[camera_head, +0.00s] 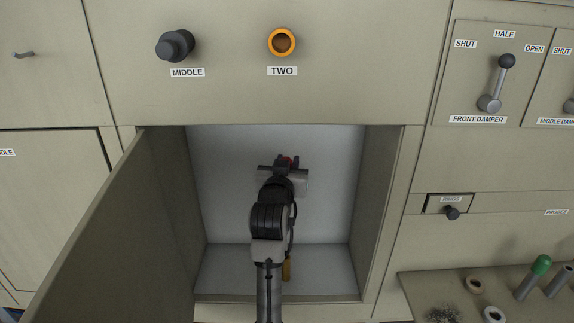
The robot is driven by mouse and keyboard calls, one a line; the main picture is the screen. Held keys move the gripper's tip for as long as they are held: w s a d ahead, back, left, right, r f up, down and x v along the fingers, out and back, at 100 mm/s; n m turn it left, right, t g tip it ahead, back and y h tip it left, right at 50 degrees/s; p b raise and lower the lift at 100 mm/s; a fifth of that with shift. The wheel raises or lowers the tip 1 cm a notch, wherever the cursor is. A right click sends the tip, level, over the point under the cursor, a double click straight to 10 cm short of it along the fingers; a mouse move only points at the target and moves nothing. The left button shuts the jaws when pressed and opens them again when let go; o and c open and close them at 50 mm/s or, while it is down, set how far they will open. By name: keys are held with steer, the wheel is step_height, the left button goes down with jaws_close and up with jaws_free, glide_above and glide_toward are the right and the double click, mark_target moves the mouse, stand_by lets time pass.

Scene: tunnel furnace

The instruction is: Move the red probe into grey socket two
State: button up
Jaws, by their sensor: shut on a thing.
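My gripper (284,163) is inside an open compartment (330,272) below the sockets and points at its pale back wall. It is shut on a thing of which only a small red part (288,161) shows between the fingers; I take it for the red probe. The arm hides most of it. Above the compartment, a round socket with an orange rim (282,42) sits over the label TWO (282,71). I see no grey socket labelled two.
The open compartment door (105,235) stands out at left. A dark knob (175,45) marked MIDDLE juts out above. At lower right, a shelf (420,285) holds a green-topped probe (534,277) and rings.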

steer(key=shift+r+p, duration=0.35)
steer(key=shift+r, duration=0.4)
steer(key=s, duration=1)
steer(key=shift+s+f, duration=0.1)
